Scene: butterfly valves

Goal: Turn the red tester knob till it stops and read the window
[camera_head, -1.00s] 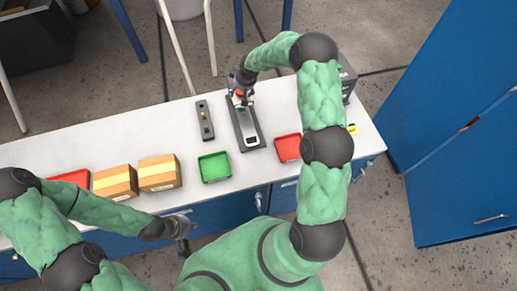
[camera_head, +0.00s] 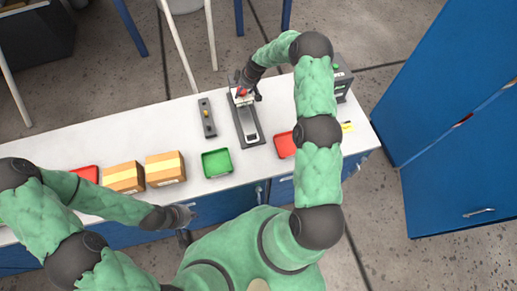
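The tester is a long dark grey device (camera_head: 258,142) with a pale strip, lying on the white bench. Its red knob (camera_head: 242,92) is at the far end, partly hidden by my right gripper. The window is too small to read from here. My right gripper (camera_head: 247,88) is over the knob end, its dark fingers apart on either side of the red knob; I see no clear contact. My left gripper (camera_head: 188,223) is open and empty, low in front of the bench's near edge.
A green tray (camera_head: 216,174), a red tray (camera_head: 276,146) and a narrow grey box with a yellow part (camera_head: 206,119) flank the tester. Cartons (camera_head: 124,178) stand left. A dark device (camera_head: 341,78) is behind my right arm. Blue cabinets (camera_head: 470,150) stand right.

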